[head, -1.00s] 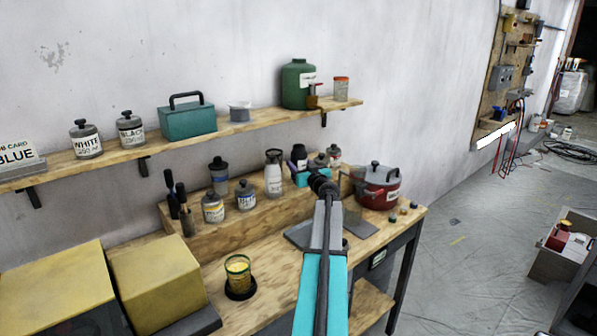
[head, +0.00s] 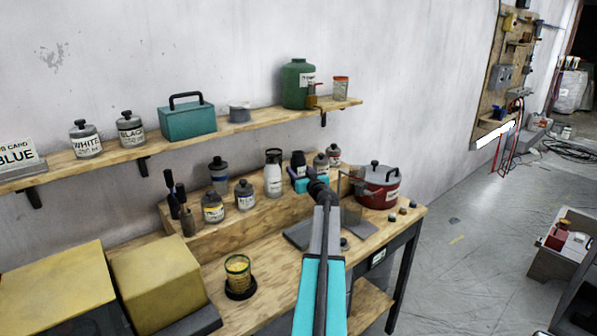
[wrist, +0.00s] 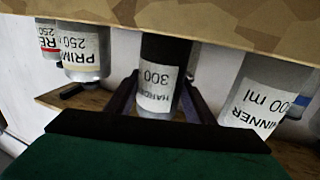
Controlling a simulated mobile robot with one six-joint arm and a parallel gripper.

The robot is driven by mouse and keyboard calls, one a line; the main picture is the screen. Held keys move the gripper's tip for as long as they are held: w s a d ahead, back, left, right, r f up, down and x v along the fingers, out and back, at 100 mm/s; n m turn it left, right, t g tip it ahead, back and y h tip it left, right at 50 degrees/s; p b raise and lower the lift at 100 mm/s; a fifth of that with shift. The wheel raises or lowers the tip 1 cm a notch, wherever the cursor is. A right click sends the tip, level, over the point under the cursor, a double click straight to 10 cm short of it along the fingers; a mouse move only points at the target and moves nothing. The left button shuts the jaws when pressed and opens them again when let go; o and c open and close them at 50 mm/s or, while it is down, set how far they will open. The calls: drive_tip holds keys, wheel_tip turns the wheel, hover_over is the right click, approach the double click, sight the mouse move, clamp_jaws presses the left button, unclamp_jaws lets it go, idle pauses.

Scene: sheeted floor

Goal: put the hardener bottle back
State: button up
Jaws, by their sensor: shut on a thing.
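The hardener bottle (head: 298,161), dark-topped with a white label, is upright at the right part of the stepped wooden rack (head: 240,212) on the bench. My gripper (head: 312,183) is shut on it. In the wrist view the hardener bottle (wrist: 159,80) sits between my two dark fingers (wrist: 158,100), its label partly readable. The white thinner bottle (head: 273,173) stands to its left and the primer bottle (head: 320,165) close to its right. A board edge at the top of the wrist view hides one end of the bottle, so I cannot tell whether it touches the rack.
A red-labelled bottle (head: 334,154) and a red pot (head: 377,186) stand to the right. Two small bottles (head: 213,208) (head: 245,195) stand on the lower step. A wall shelf (head: 215,127) runs above.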

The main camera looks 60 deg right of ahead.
drive_tip(key=shift+f, duration=0.1)
idle(0.3)
drive_tip(key=o, duration=1.5)
drive_tip(key=shift+o, duration=0.2)
drive_tip(key=b+v, duration=0.2)
drive_tip(key=v, duration=1)
drive_tip(key=shift+a, duration=0.1)
